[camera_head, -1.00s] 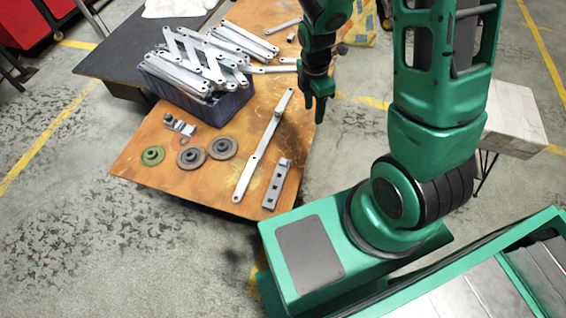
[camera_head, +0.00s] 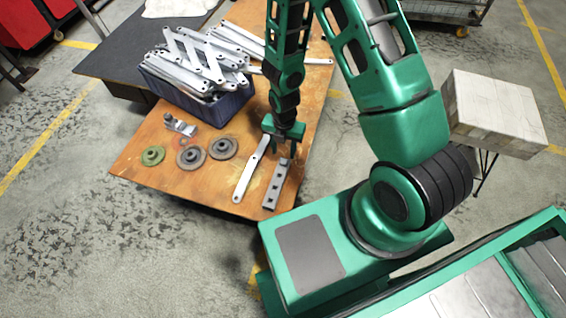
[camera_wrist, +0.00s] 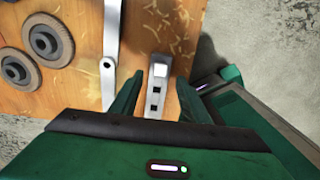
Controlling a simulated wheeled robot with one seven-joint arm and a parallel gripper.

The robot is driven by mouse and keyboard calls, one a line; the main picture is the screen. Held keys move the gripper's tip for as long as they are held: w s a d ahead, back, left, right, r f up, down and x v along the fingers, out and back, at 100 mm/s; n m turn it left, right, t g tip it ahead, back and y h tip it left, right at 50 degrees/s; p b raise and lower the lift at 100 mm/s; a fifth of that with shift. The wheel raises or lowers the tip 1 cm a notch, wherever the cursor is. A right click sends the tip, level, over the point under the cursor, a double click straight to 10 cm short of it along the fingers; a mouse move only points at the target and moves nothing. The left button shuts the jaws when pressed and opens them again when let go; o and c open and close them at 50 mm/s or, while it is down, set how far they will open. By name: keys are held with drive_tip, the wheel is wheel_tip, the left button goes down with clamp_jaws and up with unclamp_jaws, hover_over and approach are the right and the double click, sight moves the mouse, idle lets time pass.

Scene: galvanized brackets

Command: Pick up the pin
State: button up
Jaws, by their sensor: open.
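A grey metal bar with square holes (camera_head: 275,188) lies near the table's right front edge. It also shows in the wrist view (camera_wrist: 154,100). At its far end stands a short grey piece with a light top (camera_wrist: 160,63), which looks like the pin; its exact shape is hard to tell. My gripper (camera_head: 283,151) is open and points down over that end. In the wrist view its two fingers (camera_wrist: 160,80) lie on either side of the bar, with nothing between them clearly held. Height above the bar cannot be told.
A long light flat link (camera_head: 251,174) lies just left of the bar. Round grey discs (camera_head: 222,147), a green disc (camera_head: 152,155) and a small bracket (camera_head: 180,125) lie further left. A blue bin (camera_head: 205,108) full of metal links stands behind. The table's front middle (camera_head: 215,185) is clear.

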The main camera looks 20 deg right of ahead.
sight(284, 161)
drive_tip(key=shift+f, duration=3.1)
drive_tip(key=shift+c, duration=0.3)
clamp_jaws()
